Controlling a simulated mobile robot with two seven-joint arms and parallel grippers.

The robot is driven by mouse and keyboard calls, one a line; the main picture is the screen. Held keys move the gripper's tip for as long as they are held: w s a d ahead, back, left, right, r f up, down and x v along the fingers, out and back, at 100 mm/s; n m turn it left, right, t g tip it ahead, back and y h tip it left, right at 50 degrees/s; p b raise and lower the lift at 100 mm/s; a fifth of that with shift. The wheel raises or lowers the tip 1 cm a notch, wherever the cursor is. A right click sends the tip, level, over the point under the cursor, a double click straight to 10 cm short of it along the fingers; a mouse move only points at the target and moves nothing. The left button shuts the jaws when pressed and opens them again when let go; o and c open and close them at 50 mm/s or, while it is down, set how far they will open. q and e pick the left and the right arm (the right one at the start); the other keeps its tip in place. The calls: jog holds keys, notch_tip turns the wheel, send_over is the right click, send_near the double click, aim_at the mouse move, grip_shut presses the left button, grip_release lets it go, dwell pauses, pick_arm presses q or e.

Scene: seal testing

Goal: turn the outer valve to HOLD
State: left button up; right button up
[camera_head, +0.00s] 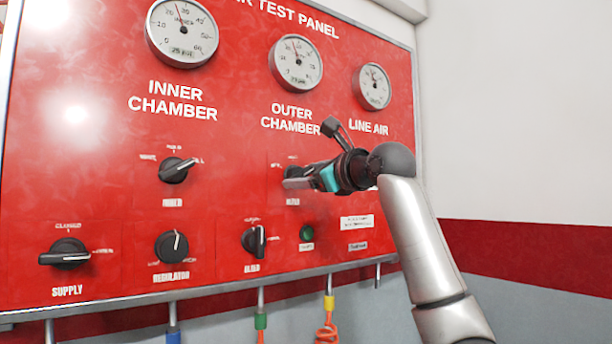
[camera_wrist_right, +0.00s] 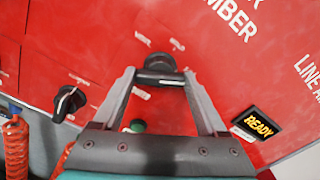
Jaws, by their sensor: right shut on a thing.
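The outer valve is a dark knob on the red test panel below the words OUTER CHAMBER. In the wrist view the knob (camera_wrist_right: 160,62) sits between the fingertips of my right gripper (camera_wrist_right: 161,79), which is shut on it. Its grip bar lies across the picture there, between the fingers. In the head view my right gripper (camera_head: 303,178) reaches the panel from the right and covers most of the knob. Small position labels stand around the knob, partly hidden or blurred. I cannot tell which label its pointer faces. My left gripper is not in view.
The inner valve (camera_head: 176,170) is to the left. The supply knob (camera_head: 64,254), regulator (camera_head: 172,247) and bleed knob (camera_head: 253,240) line the lower row. A green button (camera_head: 306,232) lies just below my gripper. A READY display (camera_wrist_right: 258,122) shows in the wrist view. Hoses hang below.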

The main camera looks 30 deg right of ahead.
jog(key=c, duration=0.6)
jog(key=shift+o, duration=0.2)
jog(key=shift+n, duration=0.3)
jog(key=n+p, duration=0.2)
jog(key=n, duration=0.3)
jog(key=shift+n, duration=0.3)
jog(key=n+p, duration=0.1)
jog(key=n, duration=0.4)
jog(key=shift+p, duration=0.3)
jog(key=shift+n, duration=0.4)
jog(key=o, duration=1.3)
